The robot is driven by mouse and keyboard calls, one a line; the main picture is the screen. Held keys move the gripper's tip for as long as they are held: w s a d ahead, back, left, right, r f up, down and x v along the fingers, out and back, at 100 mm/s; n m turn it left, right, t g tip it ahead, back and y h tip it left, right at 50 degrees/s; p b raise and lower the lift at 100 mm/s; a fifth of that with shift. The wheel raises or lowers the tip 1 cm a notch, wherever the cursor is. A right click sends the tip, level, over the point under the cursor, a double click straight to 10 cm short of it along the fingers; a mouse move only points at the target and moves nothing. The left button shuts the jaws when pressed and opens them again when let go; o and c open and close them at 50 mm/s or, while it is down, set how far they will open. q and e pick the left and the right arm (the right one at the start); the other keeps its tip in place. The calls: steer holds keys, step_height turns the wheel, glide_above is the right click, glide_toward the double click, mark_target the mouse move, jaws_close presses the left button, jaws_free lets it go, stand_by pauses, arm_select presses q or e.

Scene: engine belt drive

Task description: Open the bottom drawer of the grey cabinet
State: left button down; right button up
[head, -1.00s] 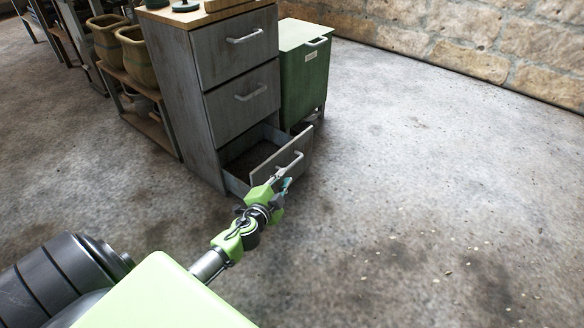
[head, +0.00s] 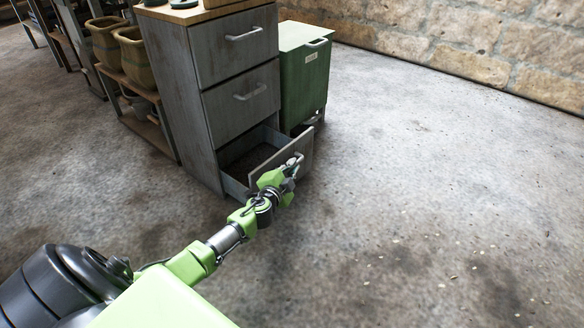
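The grey cabinet (head: 182,110) stands left of centre in the head view, with three drawers. Its bottom drawer (head: 304,146) is pulled out, and the empty-looking inside shows behind its front panel. The top drawer (head: 236,46) and middle drawer (head: 242,104) are shut. My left gripper (head: 291,168) is at the front of the bottom drawer, by its handle, most of which it hides. The fingers are small and partly covered by the wrist, so whether they grip the handle does not show. My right gripper is not in view.
A green cabinet (head: 303,82) stands just right of the grey one. A stone wall (head: 470,40) runs along the back right. The concrete floor (head: 430,190) at the right is clear.

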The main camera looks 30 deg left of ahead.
arm_select(q)
steer(key=shift+s+d, duration=0.2)
steer(key=shift+d, duration=1.95)
steer(key=c, duration=2.4)
jaws_free()
steer(key=shift+a, duration=0.1)
steer(key=v, duration=1.2)
